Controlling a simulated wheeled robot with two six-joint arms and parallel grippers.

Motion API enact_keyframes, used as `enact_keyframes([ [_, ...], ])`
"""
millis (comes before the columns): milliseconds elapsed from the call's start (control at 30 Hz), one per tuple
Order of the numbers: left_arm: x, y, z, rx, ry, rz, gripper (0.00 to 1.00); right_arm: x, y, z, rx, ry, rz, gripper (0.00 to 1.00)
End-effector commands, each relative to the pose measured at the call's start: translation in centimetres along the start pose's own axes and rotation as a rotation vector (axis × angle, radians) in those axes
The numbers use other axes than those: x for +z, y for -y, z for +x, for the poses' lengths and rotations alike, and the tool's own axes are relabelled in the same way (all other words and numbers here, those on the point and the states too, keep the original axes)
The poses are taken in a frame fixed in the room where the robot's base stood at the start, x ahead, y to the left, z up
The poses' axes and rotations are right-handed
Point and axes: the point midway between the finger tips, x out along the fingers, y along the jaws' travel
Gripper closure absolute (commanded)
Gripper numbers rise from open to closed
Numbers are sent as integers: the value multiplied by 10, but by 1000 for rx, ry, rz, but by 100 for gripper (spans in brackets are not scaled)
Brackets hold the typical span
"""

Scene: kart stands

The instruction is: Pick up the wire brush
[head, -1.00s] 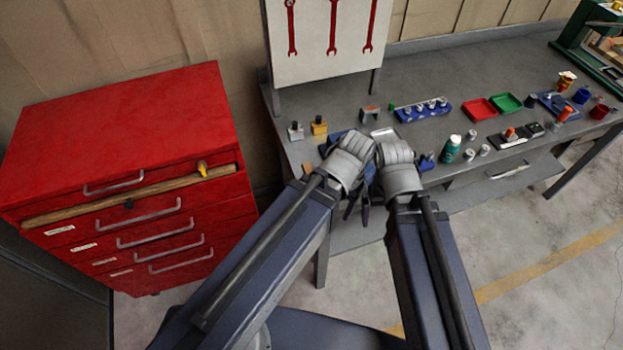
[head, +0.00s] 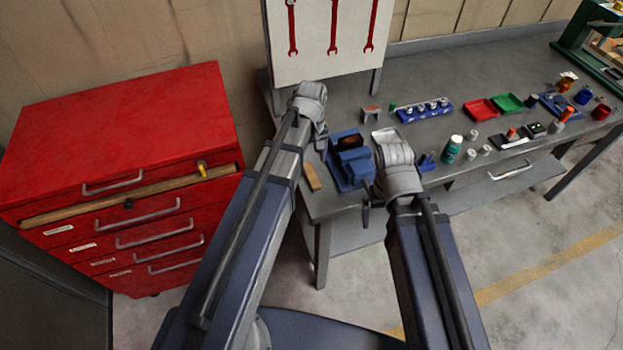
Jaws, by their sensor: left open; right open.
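A small tan wooden-looking piece (head: 312,177), which may be the wire brush, lies on the left front part of the workbench (head: 460,80). It is too small to make out bristles. My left gripper (head: 320,143) is open above the bench's left end, behind the tan piece and left of the blue vise. My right gripper (head: 367,204) is open at the bench's front edge, right of the tan piece and apart from it. Both grippers are partly hidden by my own wrists.
A blue vise (head: 348,158) stands right of the tan piece. A blue socket rail (head: 424,111), red tray (head: 481,109), green tray (head: 506,103) and green can (head: 451,150) stand farther right.

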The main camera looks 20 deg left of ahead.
Motion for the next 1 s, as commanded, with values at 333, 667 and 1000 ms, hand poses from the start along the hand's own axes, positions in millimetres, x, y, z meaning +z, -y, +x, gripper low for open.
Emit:
enact_keyframes([
  [333, 0, 0, 17, 0, 0, 2, 28, -1, 2, 16, 0, 0, 1, 0],
  [667, 2, 1, 49, 0, 0, 3, 28, -3, 5, 49, 0, 0, 1, 0],
  [1000, 2, 1, 67, 0, 0, 3, 28, -4, 6, 67, 0, 0, 1, 0],
])
